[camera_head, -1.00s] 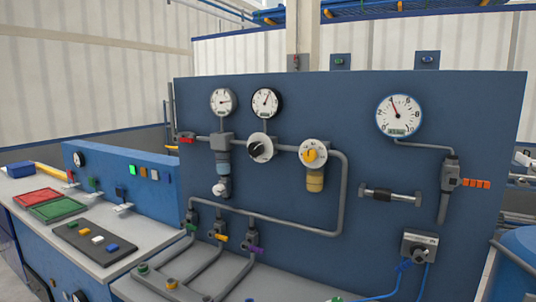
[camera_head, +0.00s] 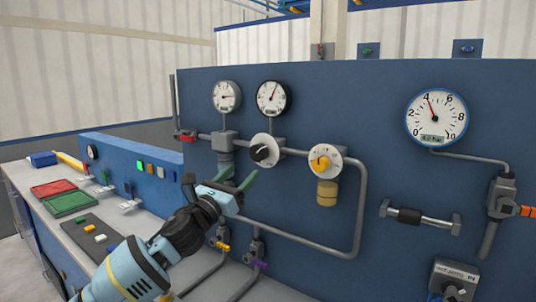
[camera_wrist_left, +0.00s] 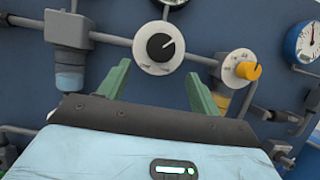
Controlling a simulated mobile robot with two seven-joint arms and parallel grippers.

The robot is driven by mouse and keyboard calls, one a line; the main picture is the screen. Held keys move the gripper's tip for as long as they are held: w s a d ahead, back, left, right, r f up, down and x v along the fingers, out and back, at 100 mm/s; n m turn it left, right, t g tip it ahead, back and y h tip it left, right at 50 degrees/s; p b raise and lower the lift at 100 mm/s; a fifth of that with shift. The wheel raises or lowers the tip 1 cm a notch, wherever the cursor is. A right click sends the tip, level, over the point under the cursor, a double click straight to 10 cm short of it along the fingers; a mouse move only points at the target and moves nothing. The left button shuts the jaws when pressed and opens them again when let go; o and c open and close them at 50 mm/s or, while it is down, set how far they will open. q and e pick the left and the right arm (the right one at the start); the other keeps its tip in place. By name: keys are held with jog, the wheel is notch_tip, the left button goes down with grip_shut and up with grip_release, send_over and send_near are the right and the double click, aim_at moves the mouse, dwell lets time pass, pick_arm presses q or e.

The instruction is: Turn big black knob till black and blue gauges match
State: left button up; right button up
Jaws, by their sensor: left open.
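The big black knob (camera_head: 262,153) sits on a round white dial on the blue panel; it also shows in the left wrist view (camera_wrist_left: 161,46). The black-rimmed gauge (camera_head: 272,98) is above it, with its needle pointing up and slightly right. The blue-rimmed gauge (camera_head: 436,118) is at the right of the panel, its needle a little past 4 and a small display below. My left gripper (camera_head: 219,184) is open and empty, below and left of the knob, not touching it. In the left wrist view its green fingers (camera_wrist_left: 160,80) point towards the knob. My right gripper is not in view.
A yellow knob (camera_head: 321,162) on a white dial is right of the black knob. A grey-rimmed gauge (camera_head: 227,96) is at the left. Grey pipes (camera_head: 300,240) run across the panel. Red (camera_head: 53,187) and green (camera_head: 69,204) trays lie on the bench at left.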

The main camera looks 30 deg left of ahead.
aim_at(256, 156)
pick_arm(q)
jog(key=x, duration=0.5)
jog(key=shift+w+r+p, duration=0.15)
jog(key=shift+r+p, duration=0.25)
jog(key=shift+r, duration=0.05)
jog(key=shift+f+x, duration=0.2)
jog(key=shift+x, duration=0.85)
jog(key=shift+w, duration=0.1)
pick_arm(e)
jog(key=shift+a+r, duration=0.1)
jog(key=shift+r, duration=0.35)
pick_arm(q)
jog(key=c, duration=1)
